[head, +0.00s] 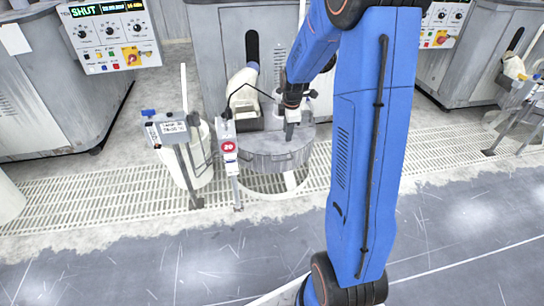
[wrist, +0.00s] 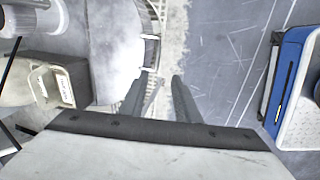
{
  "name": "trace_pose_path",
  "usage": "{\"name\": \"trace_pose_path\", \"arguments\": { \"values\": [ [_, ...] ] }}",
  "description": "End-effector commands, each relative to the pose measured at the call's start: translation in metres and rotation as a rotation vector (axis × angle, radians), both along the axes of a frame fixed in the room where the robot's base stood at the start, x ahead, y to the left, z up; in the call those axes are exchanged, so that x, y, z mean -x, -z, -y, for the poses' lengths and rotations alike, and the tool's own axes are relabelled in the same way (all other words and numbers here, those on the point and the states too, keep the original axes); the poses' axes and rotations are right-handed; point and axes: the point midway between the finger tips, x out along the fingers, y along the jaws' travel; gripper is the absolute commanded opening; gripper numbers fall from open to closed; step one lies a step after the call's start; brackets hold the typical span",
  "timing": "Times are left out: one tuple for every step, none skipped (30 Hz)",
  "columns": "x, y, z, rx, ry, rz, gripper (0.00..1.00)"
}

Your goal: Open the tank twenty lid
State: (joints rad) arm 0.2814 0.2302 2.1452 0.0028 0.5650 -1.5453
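The tank-twenty station stands in the middle of the head view, marked by a red round badge reading 20 (head: 228,147) on a post. A pale round surface (wrist: 118,45) with a light rim lies left of the fingers.
A white container with a labelled box (head: 172,129) stands left of the badge post. A pale nozzle-like part (head: 243,90) is behind the lid. Grey cabinets carry control panels (head: 110,33), the left one reading SHUT. Grating (head: 120,195) and open grey floor (head: 130,255) lie in front.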

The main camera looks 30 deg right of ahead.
Motion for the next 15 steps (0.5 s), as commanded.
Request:
{"name": "trace_pose_path", "arguments": {
  "values": [
    [-0.003, 0.004, 0.003, 0.002, -0.011, -0.003, 0.29],
    [-0.004, 0.006, 0.004, 0.003, -0.016, -0.004, 0.29],
    [-0.005, 0.009, 0.005, 0.004, -0.023, -0.005, 0.29],
    [-0.005, 0.010, 0.006, 0.005, -0.027, -0.007, 0.29],
    [-0.006, 0.011, 0.006, 0.005, -0.029, -0.007, 0.29],
    [-0.006, 0.014, 0.006, 0.005, -0.030, -0.008, 0.29],
    [-0.007, 0.016, 0.006, 0.005, -0.030, -0.008, 0.29],
    [-0.007, 0.018, 0.007, 0.005, -0.030, -0.008, 0.29],
    [-0.008, 0.022, 0.007, 0.005, -0.030, -0.008, 0.29],
    [-0.009, 0.026, 0.007, 0.005, -0.030, -0.008, 0.29],
    [-0.009, 0.030, 0.007, 0.005, -0.030, -0.009, 0.29],
    [-0.010, 0.036, 0.007, 0.004, -0.030, -0.010, 0.29],
    [-0.011, 0.041, 0.007, 0.004, -0.029, -0.010, 0.29],
    [-0.012, 0.046, 0.008, 0.004, -0.029, -0.010, 0.29],
    [-0.013, 0.053, 0.008, 0.004, -0.029, -0.010, 0.29]
  ]
}}
